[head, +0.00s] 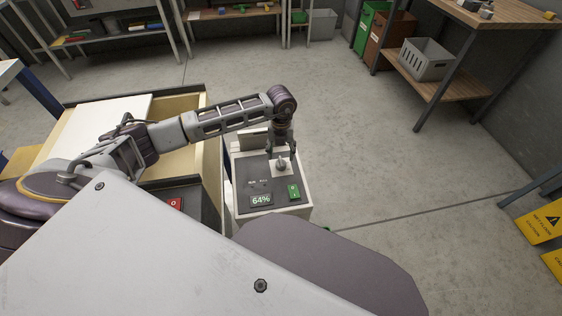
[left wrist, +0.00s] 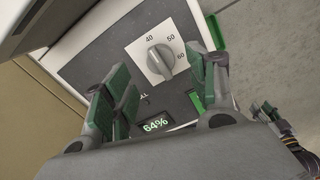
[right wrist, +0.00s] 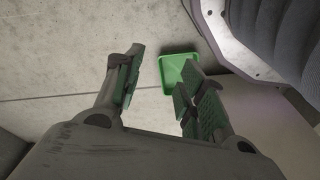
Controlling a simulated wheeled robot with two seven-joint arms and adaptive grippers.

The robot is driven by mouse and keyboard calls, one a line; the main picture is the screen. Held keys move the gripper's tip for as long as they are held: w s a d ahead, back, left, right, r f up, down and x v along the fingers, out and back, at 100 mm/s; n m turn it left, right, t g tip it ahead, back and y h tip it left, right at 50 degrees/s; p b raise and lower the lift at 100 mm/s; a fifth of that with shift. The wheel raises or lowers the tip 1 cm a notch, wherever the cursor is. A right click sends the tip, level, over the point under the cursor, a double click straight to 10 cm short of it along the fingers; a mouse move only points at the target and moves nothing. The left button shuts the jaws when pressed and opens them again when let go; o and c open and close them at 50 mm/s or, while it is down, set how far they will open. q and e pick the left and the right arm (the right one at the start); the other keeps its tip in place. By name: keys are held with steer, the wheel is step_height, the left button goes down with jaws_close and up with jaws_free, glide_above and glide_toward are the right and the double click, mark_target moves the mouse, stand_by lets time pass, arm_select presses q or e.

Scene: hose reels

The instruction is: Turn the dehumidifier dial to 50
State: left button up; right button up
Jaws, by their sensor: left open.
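The dehumidifier (head: 243,203) is a pale box with a dark grey top panel, standing in the middle of the head view. Its display (head: 261,200) reads 64%. The grey dial (left wrist: 161,60) sits on a white plate marked 40, 50 and 60; its bar-shaped grip is tilted, and I cannot tell exactly which mark it points to. My left gripper (head: 281,150) is open above the dial. In the left wrist view its fingers (left wrist: 160,74) stand apart on either side of the dial, with no contact visible. My right gripper (right wrist: 163,66) is open and empty, outside the head view.
A green button (head: 294,192) is beside the display. A yellowish cabinet (head: 214,160) stands close on the left. A green tray (right wrist: 174,62) lies on the floor near my right gripper. Yellow wet-floor signs (head: 544,224) stand far right; the floor between is clear.

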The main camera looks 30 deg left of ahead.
mark_target(281, 160)
arm_select(q)
step_height(281, 160, down, 4)
steer(key=shift+f+b, duration=0.2)
steer(key=shift+b, duration=0.15)
steer(key=shift+f, duration=0.75)
arm_select(e)
steer(key=shift+w+a+r, duration=0.1)
steer(key=shift+a+r, duration=0.1)
steer(key=shift+r, duration=0.75)
steer(key=shift+w+a+r, duration=0.1)
steer(key=shift+a+r, duration=0.1)
steer(key=shift+r, duration=0.75)
arm_select(q)
steer(key=shift+c, duration=0.3)
steer(key=c, duration=1)
arm_select(e)
steer(key=shift+f, duration=0.2)
